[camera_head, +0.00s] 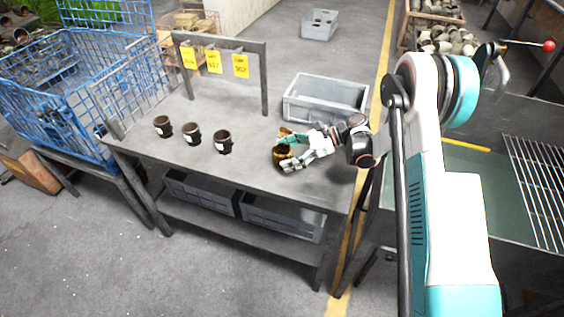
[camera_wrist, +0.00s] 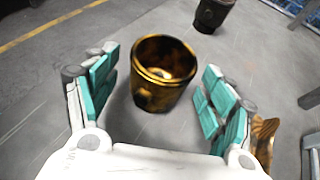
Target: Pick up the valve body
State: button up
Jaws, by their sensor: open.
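A brass-coloured valve body (camera_wrist: 163,75), round and hollow with a small boss on its side, stands upright on the grey table (camera_head: 250,165). In the wrist view it lies between the teal finger pads of my gripper (camera_wrist: 157,95), with a visible gap on each side. My gripper is open, and neither finger appears to touch it. In the head view the valve body (camera_head: 281,155) is partly hidden by my gripper (camera_head: 288,150) near the table's right end.
Three dark cups with white labels (camera_head: 192,134) stand in a row on the left of the table; a dark one (camera_wrist: 212,14) shows in the wrist view. A grey crate (camera_head: 325,98) sits behind my gripper. A rack with yellow tags (camera_head: 214,61) stands at the back.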

jog(key=shift+x, duration=0.95)
jog(key=c, duration=1.5)
